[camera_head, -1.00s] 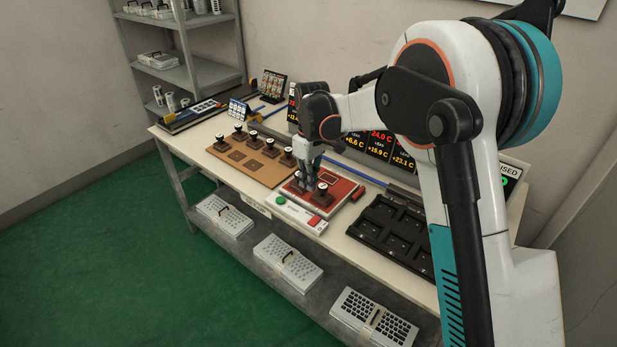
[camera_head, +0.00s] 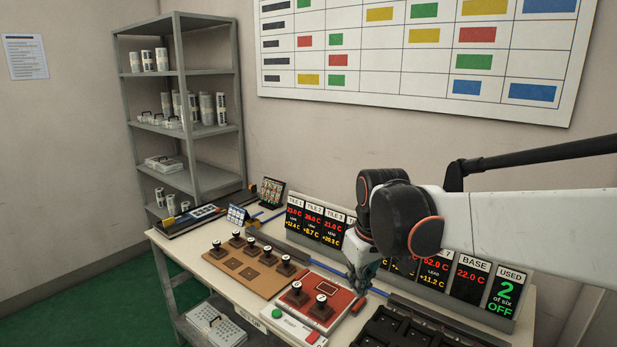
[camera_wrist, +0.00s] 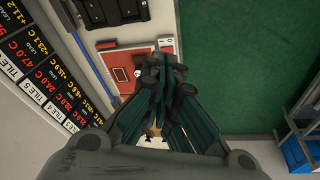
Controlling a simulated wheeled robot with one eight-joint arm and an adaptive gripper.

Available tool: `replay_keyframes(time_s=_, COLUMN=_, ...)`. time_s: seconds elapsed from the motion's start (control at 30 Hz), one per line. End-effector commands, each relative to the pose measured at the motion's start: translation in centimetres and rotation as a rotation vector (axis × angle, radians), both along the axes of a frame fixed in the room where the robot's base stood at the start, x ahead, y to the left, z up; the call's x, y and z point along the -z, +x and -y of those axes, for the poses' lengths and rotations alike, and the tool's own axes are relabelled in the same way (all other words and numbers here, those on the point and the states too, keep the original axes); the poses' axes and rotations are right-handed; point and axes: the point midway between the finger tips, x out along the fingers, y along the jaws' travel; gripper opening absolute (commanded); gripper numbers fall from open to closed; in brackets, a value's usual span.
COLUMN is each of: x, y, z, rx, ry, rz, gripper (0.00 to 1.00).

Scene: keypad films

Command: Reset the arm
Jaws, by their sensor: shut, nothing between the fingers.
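My gripper (camera_head: 362,284) is shut and empty. In the head view it points down above the right side of the red press plate (camera_head: 342,300). It also shows in the wrist view (camera_wrist: 160,70), covering part of the red plate (camera_wrist: 118,66). Two dark stamp-like blocks with white round tops stand on the plate, one at the left (camera_head: 296,288) and one at the front (camera_head: 321,301). My arm reaches in from the right.
A brown board (camera_head: 234,271) with several similar blocks lies left of the plate. A black tray (camera_head: 392,330) lies at the front right. A row of display panels (camera_head: 470,280) stands behind; the rightmost reads "USED 2 of six OFF". Grey shelves (camera_head: 205,150) stand at the back left.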

Motion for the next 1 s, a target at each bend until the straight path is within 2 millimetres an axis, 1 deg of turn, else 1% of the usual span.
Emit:
replay_keyframes(time_s=0.03, x=-0.5, y=-1.3, z=0.8, rx=0.028, ry=0.006, rz=0.018, gripper=0.00)
replay_keyframes(time_s=0.2, x=-1.8, y=-5.1, z=3.0, rx=0.119, ry=0.029, rz=0.081, gripper=0.00)
replay_keyframes(time_s=0.43, x=-2.2, y=-10.3, z=5.6, rx=0.240, ry=0.064, rz=0.167, gripper=0.00)
replay_keyframes(time_s=0.57, x=-1.9, y=-13.2, z=6.8, rx=0.307, ry=0.085, rz=0.216, gripper=0.00)
replay_keyframes(time_s=0.7, x=-1.1, y=-16.0, z=8.0, rx=0.377, ry=0.109, rz=0.268, gripper=0.00)
replay_keyframes(time_s=0.8, x=-0.4, y=-17.8, z=8.7, rx=0.422, ry=0.125, rz=0.302, gripper=0.00)
replay_keyframes(time_s=0.9, x=0.2, y=-19.0, z=9.1, rx=0.454, ry=0.139, rz=0.329, gripper=0.00)
replay_keyframes(time_s=1.0, x=0.7, y=-19.7, z=9.4, rx=0.476, ry=0.148, rz=0.347, gripper=0.00)
